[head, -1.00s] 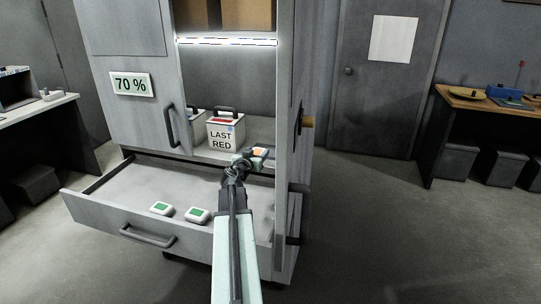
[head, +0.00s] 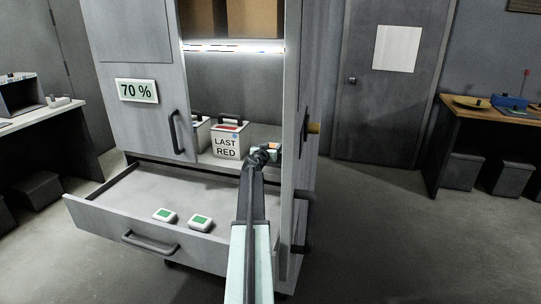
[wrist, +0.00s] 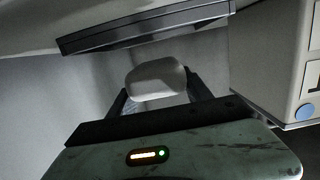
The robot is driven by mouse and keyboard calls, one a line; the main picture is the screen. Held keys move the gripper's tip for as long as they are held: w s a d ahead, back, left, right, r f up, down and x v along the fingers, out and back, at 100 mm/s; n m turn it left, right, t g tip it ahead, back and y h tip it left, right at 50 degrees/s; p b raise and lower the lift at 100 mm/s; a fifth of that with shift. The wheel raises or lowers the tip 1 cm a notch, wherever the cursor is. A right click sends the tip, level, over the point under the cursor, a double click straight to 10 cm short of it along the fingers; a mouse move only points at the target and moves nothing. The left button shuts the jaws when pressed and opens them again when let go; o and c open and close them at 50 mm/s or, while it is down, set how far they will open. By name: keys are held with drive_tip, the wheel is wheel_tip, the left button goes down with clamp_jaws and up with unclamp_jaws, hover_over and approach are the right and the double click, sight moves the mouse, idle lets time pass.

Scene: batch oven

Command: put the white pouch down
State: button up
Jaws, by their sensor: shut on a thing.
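My gripper (wrist: 158,93) is shut on the white pouch (wrist: 157,78), which shows pale and rounded between the two dark fingers in the wrist view. In the head view my gripper (head: 267,155) is at the open shelf bay of the cabinet, right of the box marked LAST RED (head: 227,146). The pouch cannot be made out there, hidden by my arm and gripper. I cannot tell whether the pouch touches the shelf. The box also shows close at the right of the wrist view (wrist: 280,60).
A second handled box (head: 201,135) stands behind the LAST RED box. Below, an open drawer (head: 105,212) holds two white-and-green items (head: 200,222). The cabinet's right side wall (head: 294,120) is close to my gripper. A dark bar (wrist: 145,25) crosses the wrist view.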

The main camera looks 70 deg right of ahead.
drive_tip(key=shift+d+f+b, duration=0.2)
drive_tip(key=shift+f+b, duration=0.8)
drive_tip(key=shift+f, duration=0.05)
drive_tip(key=shift+d+f+b, duration=0.2)
drive_tip(key=shift+f+b, duration=0.8)
drive_tip(key=o, duration=1.5)
drive_tip(key=shift+r, duration=0.1)
drive_tip(key=shift+o, duration=0.2)
drive_tip(key=shift+r, duration=0.15)
drive_tip(key=a+r+p, duration=0.1)
drive_tip(key=a+p, duration=0.1)
drive_tip(key=a, duration=1)
drive_tip(key=shift+s+r, duration=0.3)
drive_tip(key=shift+r, duration=0.1)
drive_tip(key=shift+w, duration=0.1)
